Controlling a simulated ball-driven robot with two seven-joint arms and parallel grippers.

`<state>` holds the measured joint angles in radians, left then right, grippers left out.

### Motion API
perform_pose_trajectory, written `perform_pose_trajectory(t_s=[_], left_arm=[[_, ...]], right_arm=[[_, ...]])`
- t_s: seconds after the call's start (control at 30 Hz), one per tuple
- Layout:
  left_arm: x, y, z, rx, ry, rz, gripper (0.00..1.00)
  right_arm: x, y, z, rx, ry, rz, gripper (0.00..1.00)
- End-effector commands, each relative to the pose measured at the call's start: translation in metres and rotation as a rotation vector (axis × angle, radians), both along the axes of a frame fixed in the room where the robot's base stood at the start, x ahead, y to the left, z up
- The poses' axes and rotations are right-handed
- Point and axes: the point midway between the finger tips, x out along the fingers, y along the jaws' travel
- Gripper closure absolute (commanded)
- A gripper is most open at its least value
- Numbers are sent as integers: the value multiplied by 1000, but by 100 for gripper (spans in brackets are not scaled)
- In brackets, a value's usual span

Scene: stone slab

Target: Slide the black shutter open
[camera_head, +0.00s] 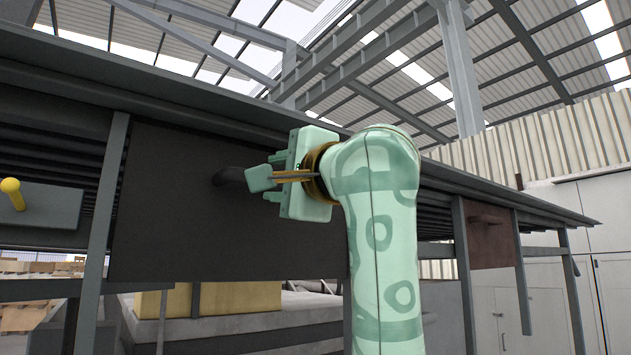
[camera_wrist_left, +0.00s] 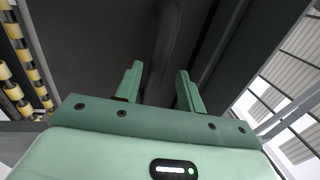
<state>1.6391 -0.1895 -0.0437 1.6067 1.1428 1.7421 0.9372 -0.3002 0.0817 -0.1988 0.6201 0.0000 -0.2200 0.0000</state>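The black shutter (camera_head: 165,215) is a wide dark panel hanging under the slab frame, left of centre in the head view. It fills the background of the left wrist view (camera_wrist_left: 90,40). Its dark bar handle (camera_head: 229,177) sticks out near the shutter's upper middle. In the left wrist view the handle (camera_wrist_left: 166,45) runs between and beyond my fingertips. My left gripper (camera_head: 262,174) is at the handle's near end, with its fingers (camera_wrist_left: 158,72) apart and no clear contact. My wrist hides the shutter's right part in the head view. My right gripper is in neither view.
A grey panel with a yellow knob (camera_head: 11,188) is left of the shutter, beyond an upright post (camera_head: 103,225). A brown panel (camera_head: 491,238) with a handle is at the right. The slab's dark edge (camera_head: 190,98) runs above. Yellow-black rollers (camera_wrist_left: 13,92) show in the left wrist view.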

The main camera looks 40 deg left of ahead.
Motion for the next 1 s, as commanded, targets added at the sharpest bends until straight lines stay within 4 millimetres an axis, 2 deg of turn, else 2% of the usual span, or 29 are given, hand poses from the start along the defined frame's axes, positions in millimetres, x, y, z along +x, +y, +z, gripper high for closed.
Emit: perform_pose_trajectory(t_s=[0.1,0.3,0.5,0.67,1.0], left_arm=[[-8,-32,-11,2,-1,-5,61],[-23,-83,-19,3,1,-5,61],[-33,-115,-23,4,-1,1,61],[-35,-124,-25,3,0,1,61],[-35,-125,-25,2,-1,0,61]], right_arm=[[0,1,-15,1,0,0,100],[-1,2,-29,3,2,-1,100],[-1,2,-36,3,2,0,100],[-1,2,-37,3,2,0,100],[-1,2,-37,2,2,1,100]])
